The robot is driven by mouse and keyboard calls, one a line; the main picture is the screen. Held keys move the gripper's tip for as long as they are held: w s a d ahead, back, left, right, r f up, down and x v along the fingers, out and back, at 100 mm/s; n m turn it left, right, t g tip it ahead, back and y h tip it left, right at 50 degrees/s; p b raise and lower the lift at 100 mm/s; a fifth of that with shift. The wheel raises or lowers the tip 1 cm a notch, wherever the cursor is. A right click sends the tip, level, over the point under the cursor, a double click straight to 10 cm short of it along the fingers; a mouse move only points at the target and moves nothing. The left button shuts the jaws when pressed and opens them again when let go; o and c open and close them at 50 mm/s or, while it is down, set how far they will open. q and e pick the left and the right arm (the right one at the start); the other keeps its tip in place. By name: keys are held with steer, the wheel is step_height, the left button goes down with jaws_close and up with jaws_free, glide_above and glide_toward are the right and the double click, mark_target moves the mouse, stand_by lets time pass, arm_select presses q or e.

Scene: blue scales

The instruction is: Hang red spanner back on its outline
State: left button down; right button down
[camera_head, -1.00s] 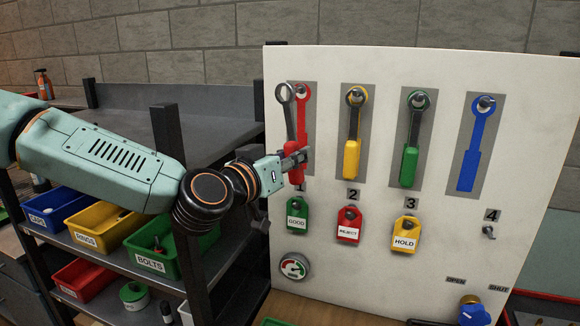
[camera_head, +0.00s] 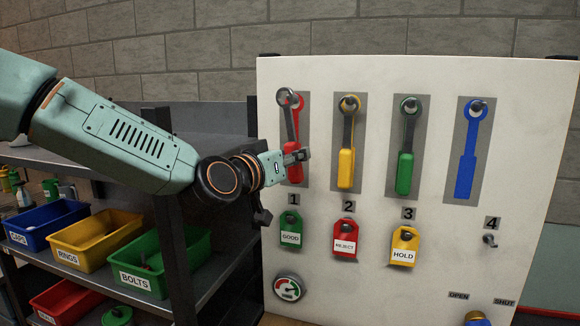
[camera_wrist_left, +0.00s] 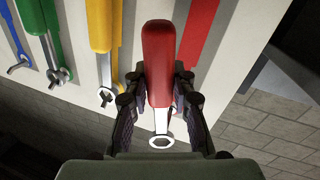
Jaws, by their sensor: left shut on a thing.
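My left gripper (camera_head: 298,157) is shut on the red handle of the red spanner (camera_head: 294,169), in front of the white board. The spanner stands nearly upright, its grey ring end (camera_head: 287,99) up and just left of the ring of its red outline (camera_head: 298,101). In the left wrist view the red handle (camera_wrist_left: 158,60) sits between the fingers, with the ring end (camera_wrist_left: 161,142) nearer the camera. The red outline (camera_wrist_left: 203,35) shows beside it there. I cannot tell whether the ring touches the peg, which is hidden. My right gripper is not in view.
A yellow spanner (camera_head: 347,168) and a green spanner (camera_head: 405,173) hang to the right, beside an empty blue outline (camera_head: 467,165). Coloured tags (camera_head: 345,243) hang below, above a gauge (camera_head: 288,288). A shelf with bins (camera_head: 151,262) stands at left.

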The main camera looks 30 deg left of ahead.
arm_select(q)
steer(key=shift+w+a+f+b, duration=0.15)
steer(key=shift+w+f+b, duration=0.1)
steer(key=shift+w, duration=0.45)
steer(key=shift+w+a+f+b, duration=0.15)
steer(key=shift+w+b, duration=0.1)
steer(key=shift+w, duration=0.45)
steer(key=shift+w+a+f+b, duration=0.15)
steer(key=shift+w+b, duration=0.1)
steer(key=shift+w, duration=0.45)
steer(key=shift+s+r, duration=0.1)
steer(key=c, duration=1.4)
jaws_free()
steer(key=o, duration=0.3)
steer(key=shift+o, duration=0.2)
steer(key=shift+s, duration=0.15)
